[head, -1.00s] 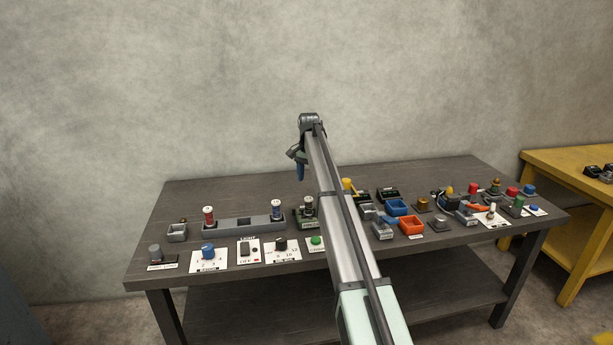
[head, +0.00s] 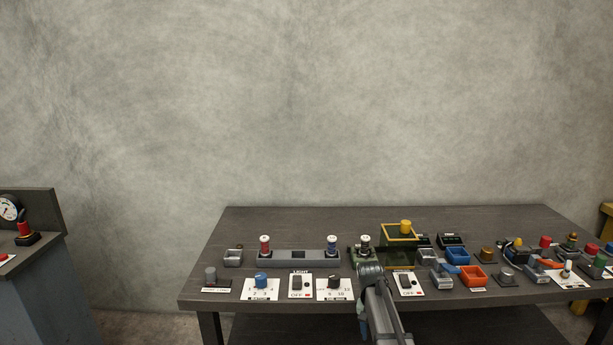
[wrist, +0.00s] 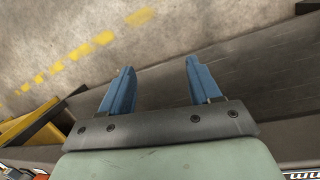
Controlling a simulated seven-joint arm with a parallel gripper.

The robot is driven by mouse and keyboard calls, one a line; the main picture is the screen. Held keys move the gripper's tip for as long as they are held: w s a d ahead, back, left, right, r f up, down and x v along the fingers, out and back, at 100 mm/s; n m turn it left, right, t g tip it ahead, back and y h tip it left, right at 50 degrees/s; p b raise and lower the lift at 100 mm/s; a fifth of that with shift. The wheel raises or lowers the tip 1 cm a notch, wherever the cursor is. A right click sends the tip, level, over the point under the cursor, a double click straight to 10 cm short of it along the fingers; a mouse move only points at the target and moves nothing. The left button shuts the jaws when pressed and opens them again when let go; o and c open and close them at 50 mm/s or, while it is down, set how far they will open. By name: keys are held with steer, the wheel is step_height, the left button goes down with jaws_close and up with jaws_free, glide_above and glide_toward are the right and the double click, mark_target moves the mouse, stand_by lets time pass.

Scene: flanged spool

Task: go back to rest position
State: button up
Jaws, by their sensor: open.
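My gripper (wrist: 158,85) shows in the wrist view with its two blue fingers spread apart and nothing between them. In the head view, my arm rises from the bottom edge in front of the table, and the gripper's blue fingers are only partly visible, close to the table's front edge. A red-banded spool (head: 264,246) and a blue-banded spool (head: 332,246) stand upright at the two ends of a grey holder (head: 298,259). Another spool (head: 365,246) stands on a green fixture (head: 357,257). My gripper is apart from all of them.
The dark table (head: 240,220) carries labelled switch panels (head: 301,286) along its front edge. Blue (head: 457,257) and orange (head: 473,276) bins and several knobs crowd its right half. A bench with a gauge (head: 9,208) stands at left. Floor with yellow dashes shows in the wrist view.

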steer(key=s+a+f+n+g+y, duration=0.1)
steer(key=s+a+f+n+g, duration=0.15)
steer(key=s+f, duration=2.7)
steer(key=s+a+f+g, duration=0.1)
steer(key=s+f+g, duration=0.1)
steer(key=s, duration=1.5)
steer(key=shift+s+a+f+y, duration=0.2)
steer(key=shift+a+f+y, duration=0.15)
steer(key=shift+f, duration=0.15)
steer(key=shift+o, duration=0.2)
steer(key=shift+n, duration=0.25)
